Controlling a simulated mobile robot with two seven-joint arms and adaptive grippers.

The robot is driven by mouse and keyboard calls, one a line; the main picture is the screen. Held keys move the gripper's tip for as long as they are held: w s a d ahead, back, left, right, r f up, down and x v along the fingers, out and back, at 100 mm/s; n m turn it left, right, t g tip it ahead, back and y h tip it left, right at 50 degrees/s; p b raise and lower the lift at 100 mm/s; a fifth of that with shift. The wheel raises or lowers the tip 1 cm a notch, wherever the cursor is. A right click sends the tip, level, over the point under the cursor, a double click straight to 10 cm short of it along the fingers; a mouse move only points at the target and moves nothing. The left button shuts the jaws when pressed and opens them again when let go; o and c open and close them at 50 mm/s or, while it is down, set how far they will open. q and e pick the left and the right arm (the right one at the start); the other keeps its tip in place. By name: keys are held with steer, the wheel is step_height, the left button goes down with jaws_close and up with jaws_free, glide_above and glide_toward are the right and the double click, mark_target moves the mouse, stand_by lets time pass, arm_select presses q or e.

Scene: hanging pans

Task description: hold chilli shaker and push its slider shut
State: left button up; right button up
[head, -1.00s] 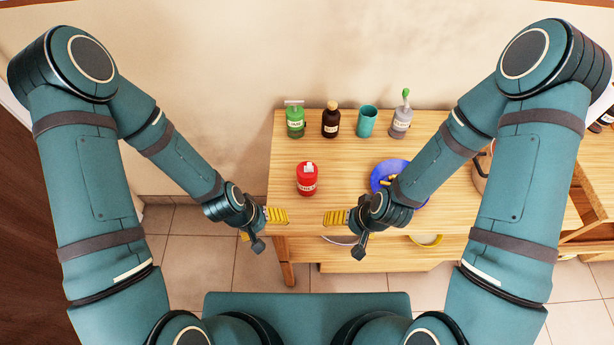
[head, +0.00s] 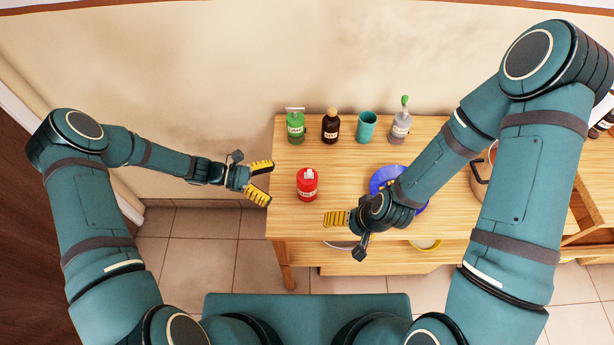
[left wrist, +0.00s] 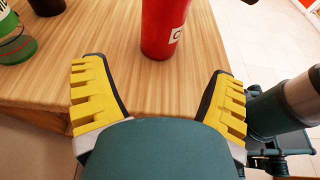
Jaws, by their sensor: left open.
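The red chilli shaker (head: 307,185) stands upright on the wooden table, with a white slider piece (head: 308,174) on its top. Its lower body also shows in the left wrist view (left wrist: 163,28), ahead of the fingers; its top is out of that view. My left gripper (head: 263,182) is open and empty at the table's left edge, left of the shaker and pointing at it. Its yellow fingers are spread wide in the left wrist view (left wrist: 158,100). My right gripper (head: 337,219) is over the table's front, right of and nearer than the shaker; its finger gap is not clear.
A green bottle (head: 295,127), a dark brown bottle (head: 331,124), a teal cup (head: 366,126) and a grey bottle (head: 401,122) stand along the table's back. A blue bowl (head: 384,176) is partly behind my right arm. The wood (head: 345,170) right of the shaker is bare.

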mark_target(297, 194)
arm_select(q)
steer(key=shift+r, duration=0.2)
steer(key=shift+d, duration=0.3)
steer(key=b+x, duration=0.1)
steer(key=x, duration=0.6)
steer(key=shift+d+f, duration=0.15)
steer(key=shift+f, duration=0.05)
arm_select(e)
steer(key=shift+s+f, duration=0.25)
steer(key=shift+f, duration=0.4)
arm_select(q)
steer(key=shift+b+x, duration=0.4)
steer(key=shift+x, duration=0.6)
arm_select(e)
steer(key=shift+f, duration=0.3)
arm_select(q)
steer(key=shift+r, duration=0.15)
steer(key=c, duration=1.1)
steer(key=shift+c, duration=0.2)
